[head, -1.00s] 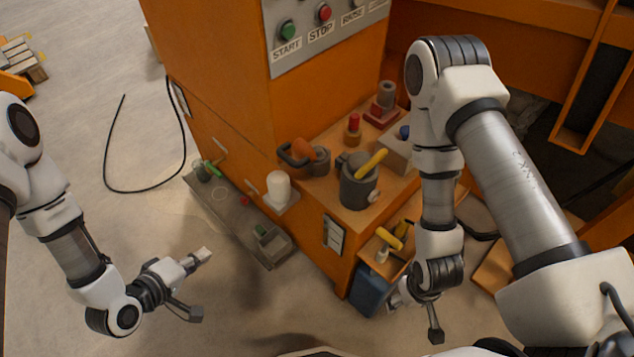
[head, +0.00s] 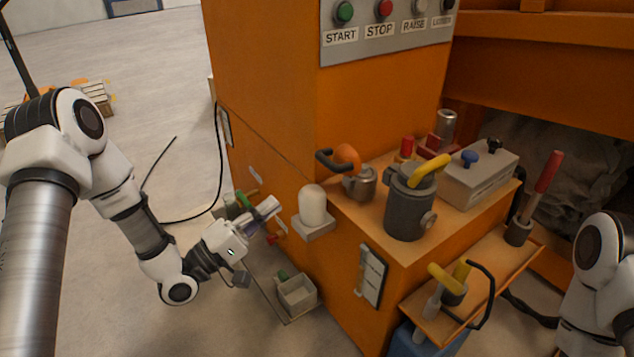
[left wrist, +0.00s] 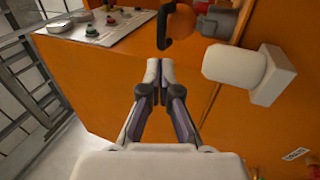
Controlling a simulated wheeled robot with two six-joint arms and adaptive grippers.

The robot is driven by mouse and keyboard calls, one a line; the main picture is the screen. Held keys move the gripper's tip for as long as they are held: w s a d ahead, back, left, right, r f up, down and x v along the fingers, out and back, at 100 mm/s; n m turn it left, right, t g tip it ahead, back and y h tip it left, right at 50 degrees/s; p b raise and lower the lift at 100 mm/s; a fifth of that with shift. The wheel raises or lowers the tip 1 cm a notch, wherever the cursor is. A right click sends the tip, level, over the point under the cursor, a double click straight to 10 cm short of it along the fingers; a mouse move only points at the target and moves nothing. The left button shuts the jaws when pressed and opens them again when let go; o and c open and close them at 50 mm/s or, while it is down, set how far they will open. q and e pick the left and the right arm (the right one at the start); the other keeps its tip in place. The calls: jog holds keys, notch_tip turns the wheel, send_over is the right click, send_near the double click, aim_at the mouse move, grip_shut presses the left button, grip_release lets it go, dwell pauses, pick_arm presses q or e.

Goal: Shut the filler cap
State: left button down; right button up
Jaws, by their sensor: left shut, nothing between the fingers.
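An orange rounded cap (head: 347,155) with a black loop handle (head: 327,160) stands tilted up at a short metal neck (head: 360,184) on the orange cabinet's ledge. It looks open and most resembles a filler cap. In the left wrist view the orange cap (left wrist: 179,27) and black handle (left wrist: 163,26) are at the top, beyond my fingertips. My left gripper (head: 276,205) is shut and empty, left of the white dome and lower than the cap, touching neither. It also shows in the left wrist view (left wrist: 160,70). My right gripper is out of view.
A white dome on a bracket (head: 313,207) sticks out between my left gripper and the neck. A grey pot with a yellow handle (head: 407,212) stands right of the neck. A button panel (head: 390,32) is above. Open floor lies to the left.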

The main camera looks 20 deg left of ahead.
aim_at(337, 169)
pick_arm(q)
jog(key=b+x, duration=0.2)
jog(key=x, duration=0.9)
jog(key=shift+w, duration=0.2)
jog(key=shift+d, duration=0.1)
